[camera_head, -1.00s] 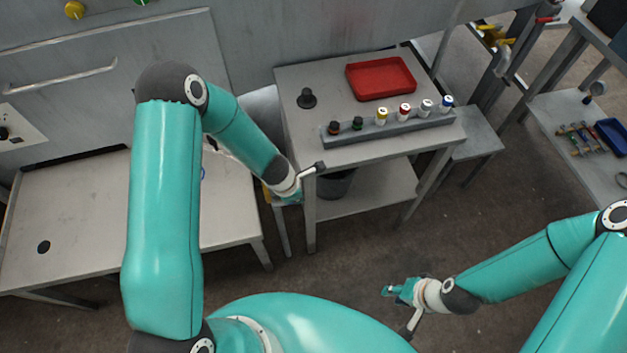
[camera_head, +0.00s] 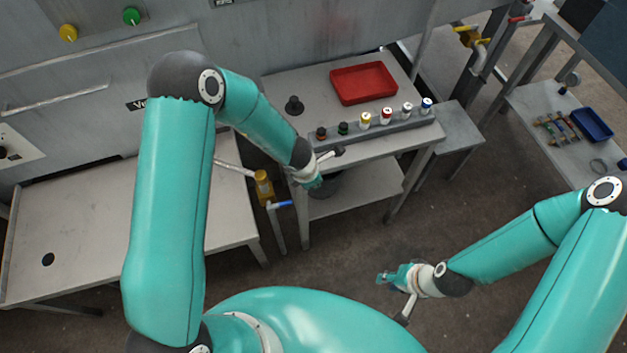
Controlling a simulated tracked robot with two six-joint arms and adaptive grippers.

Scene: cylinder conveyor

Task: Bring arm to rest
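My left arm reaches up from the bottom left and bends down to the right. Its gripper (camera_head: 314,183) is at the near left corner of the small table, largely hidden by its own wrist, so its fingers cannot be made out. My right arm comes in from the right. Its gripper (camera_head: 384,278) points left over the bare floor, away from any table. It is small in view, and I cannot tell whether its fingers are apart. I see no object in it.
The small table (camera_head: 285,88) carries a red tray (camera_head: 362,84), a grey rack (camera_head: 385,134) with several small cylinders, and a black knob-like piece (camera_head: 294,105). A long table (camera_head: 85,230) stands left. A yellow valve (camera_head: 263,186) is near my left wrist. A blue tray (camera_head: 592,124) lies at right.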

